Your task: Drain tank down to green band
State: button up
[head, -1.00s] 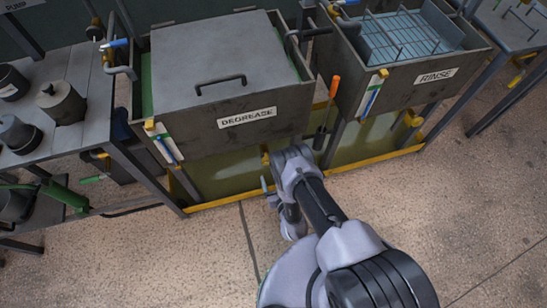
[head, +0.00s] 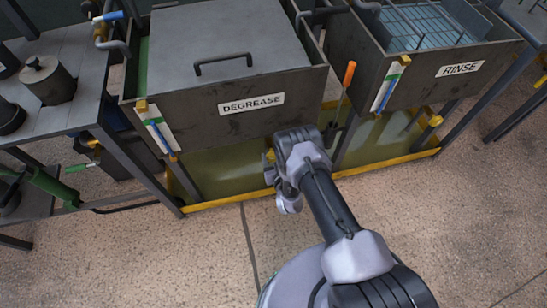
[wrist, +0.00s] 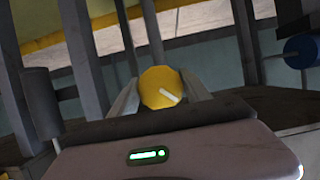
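The DEGREASE tank (head: 225,135) is a dark metal box with a grey lid (head: 225,40) over most of its top. A sight gauge (head: 158,130) on its front left corner has a white plate, a green band near the top and a blue column; the exact level is too small to read. My gripper (head: 272,170) is low in front of this tank, at the yellow valve. In the wrist view, a round yellow knob (wrist: 160,86) with a white line pointing lower right fills the gap between my gripper's fingers (wrist: 160,95), which appear closed on its sides.
The RINSE tank (head: 455,85) with a wire basket and its own gauge (head: 390,85) stands to the right. An orange-handled tool (head: 349,75) hangs between the tanks. A yellow-edged tray (head: 225,200) lies below. A bench (head: 75,100) stands left. Floor in front is clear.

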jog(key=c, duration=0.7)
jog(key=m+y+p, duration=0.1)
jog(key=m+y, duration=0.1)
jog(key=m, duration=0.1)
jog(key=shift+m+y+b, duration=0.3)
jog(key=shift+m+y, duration=0.7)
jog(key=shift+m, duration=0.6)
jog(key=shift+a, duration=0.1)
jog(key=o, duration=1.4)
